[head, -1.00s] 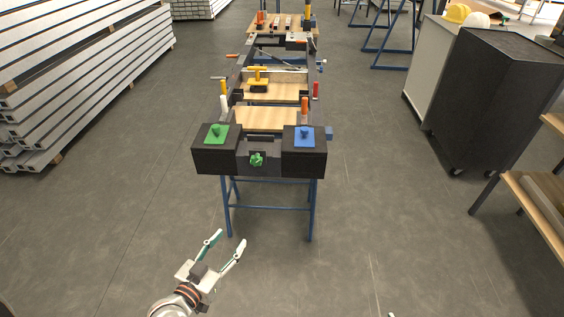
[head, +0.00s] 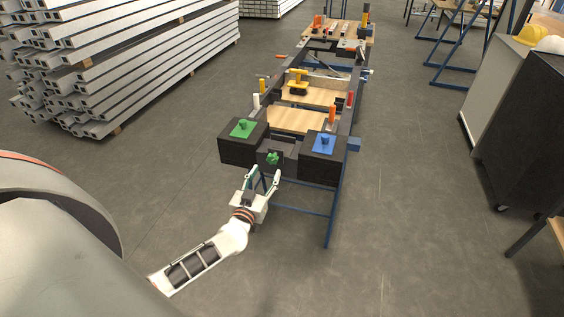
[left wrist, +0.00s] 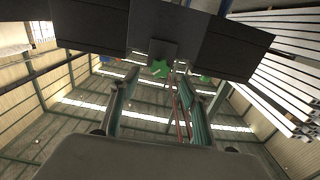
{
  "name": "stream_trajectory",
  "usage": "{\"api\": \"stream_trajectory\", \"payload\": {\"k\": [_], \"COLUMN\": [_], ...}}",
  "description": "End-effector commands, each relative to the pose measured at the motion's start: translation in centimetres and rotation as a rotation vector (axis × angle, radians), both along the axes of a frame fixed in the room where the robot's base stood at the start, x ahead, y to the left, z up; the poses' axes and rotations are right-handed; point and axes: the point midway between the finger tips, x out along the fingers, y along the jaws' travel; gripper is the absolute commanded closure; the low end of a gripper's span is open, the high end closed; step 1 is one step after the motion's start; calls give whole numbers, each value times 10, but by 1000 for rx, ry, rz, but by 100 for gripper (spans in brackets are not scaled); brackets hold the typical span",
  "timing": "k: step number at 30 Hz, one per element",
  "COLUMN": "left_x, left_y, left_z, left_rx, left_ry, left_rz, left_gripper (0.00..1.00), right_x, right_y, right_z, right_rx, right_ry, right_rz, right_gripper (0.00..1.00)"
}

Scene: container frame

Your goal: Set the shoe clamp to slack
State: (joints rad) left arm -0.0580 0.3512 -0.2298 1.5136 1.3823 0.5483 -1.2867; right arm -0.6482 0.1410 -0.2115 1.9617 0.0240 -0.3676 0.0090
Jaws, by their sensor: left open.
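A long frame on blue legs stands ahead, with two black blocks at its near end. The left block (head: 228,151) has a green plate with a green knob (head: 242,128) on top; the right block (head: 318,168) has a blue plate with a blue knob (head: 324,142). Between them a green star-shaped knob (head: 272,158) faces me; it also shows in the left wrist view (left wrist: 159,68). Which of these is the shoe clamp I cannot tell. My left gripper (head: 265,177) is open and empty, just in front of and below the star knob. My right gripper is out of view.
Wooden boards (head: 303,121) and a yellow-handled tool (head: 298,82) lie within the frame. Stacked metal profiles (head: 130,60) stand at the left. A black cabinet (head: 528,120) stands at the right. The floor beside the frame is clear.

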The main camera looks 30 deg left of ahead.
Motion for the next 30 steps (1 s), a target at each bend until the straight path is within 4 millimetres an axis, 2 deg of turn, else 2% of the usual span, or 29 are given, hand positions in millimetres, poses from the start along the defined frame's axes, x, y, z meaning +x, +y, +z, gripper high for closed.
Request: {"api": "stream_trajectory", "payload": {"k": [9,15,27,30], "left_x": [44,66,73,73], "left_y": [10,15,16,17], "left_z": [-1,-1,0,0], "left_rx": [0,0,0,0], "left_ry": [-2,-1,0,-1], "left_rz": [-1,-3,-3,-3], "left_gripper": [54,54,54,80], "right_x": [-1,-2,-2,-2], "right_y": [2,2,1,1], "right_z": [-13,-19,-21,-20], "right_rx": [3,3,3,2], "right_ry": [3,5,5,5], "right_rz": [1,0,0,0], "right_gripper": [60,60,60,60]}}
